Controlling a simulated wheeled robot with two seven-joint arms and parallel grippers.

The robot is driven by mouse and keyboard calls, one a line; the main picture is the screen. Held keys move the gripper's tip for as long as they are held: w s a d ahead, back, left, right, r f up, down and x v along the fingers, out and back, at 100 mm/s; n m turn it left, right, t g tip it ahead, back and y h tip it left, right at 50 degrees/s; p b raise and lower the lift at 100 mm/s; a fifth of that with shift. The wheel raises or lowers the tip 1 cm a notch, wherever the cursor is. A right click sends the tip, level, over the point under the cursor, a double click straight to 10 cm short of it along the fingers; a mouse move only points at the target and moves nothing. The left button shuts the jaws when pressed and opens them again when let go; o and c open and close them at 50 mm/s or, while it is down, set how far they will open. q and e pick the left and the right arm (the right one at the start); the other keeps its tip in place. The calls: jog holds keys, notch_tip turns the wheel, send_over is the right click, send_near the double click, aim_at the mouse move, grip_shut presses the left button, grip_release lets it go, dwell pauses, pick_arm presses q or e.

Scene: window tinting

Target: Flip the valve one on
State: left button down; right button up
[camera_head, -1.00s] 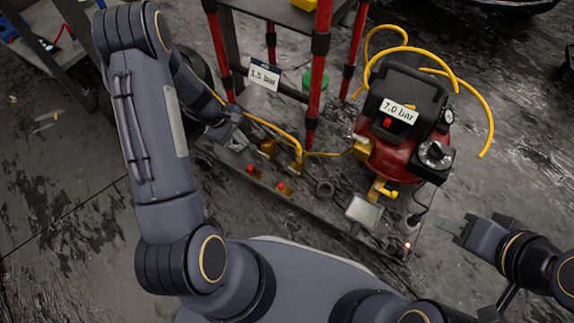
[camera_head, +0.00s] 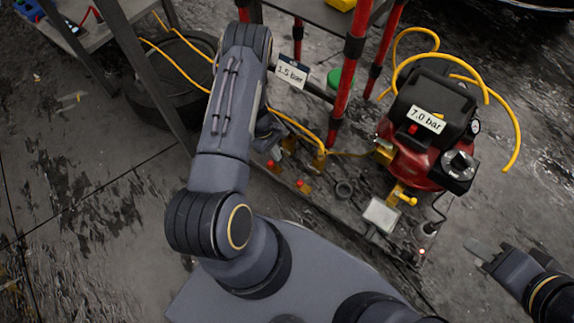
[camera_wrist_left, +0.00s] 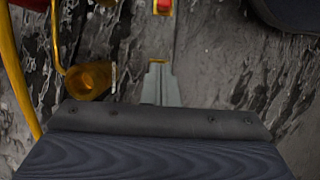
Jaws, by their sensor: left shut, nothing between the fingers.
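Two small bases with red tops, one at left (camera_head: 270,164) and one at right (camera_head: 301,184), stand on the grey plate beside brass fittings (camera_head: 319,158) on the yellow hose. I cannot tell which part is valve one. My left gripper (camera_head: 272,143) is at the left base and fittings, largely hidden by my forearm. In the left wrist view its fingers (camera_wrist_left: 161,82) are shut and empty, with a red and yellow part (camera_wrist_left: 163,6) beyond the tips and a brass fitting (camera_wrist_left: 90,78) to the left. My right gripper (camera_head: 478,250) is at the right, away from the valves.
A red compressor (camera_head: 408,160) labelled 7.0 bar stands right of the fittings. A red-legged rack (camera_head: 347,90) rises behind, near a 1.5 bar label (camera_head: 292,74).

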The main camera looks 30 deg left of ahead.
aim_at(302, 183)
pick_arm(q)
jog(key=b+x, duration=0.3)
jog(key=x, duration=0.6)
jog(key=shift+a, duration=0.1)
jog(key=d, duration=0.1)
jog(key=d+b, duration=0.1)
jog(key=d, duration=0.1)
jog(key=shift+s+d+f, duration=0.1)
jog(key=shift+f, duration=0.15)
jog(key=shift+d+r, duration=0.1)
jog(key=shift+d, duration=0.45)
jog(key=shift+s+d, duration=0.2)
jog(key=shift+d, duration=1.65)
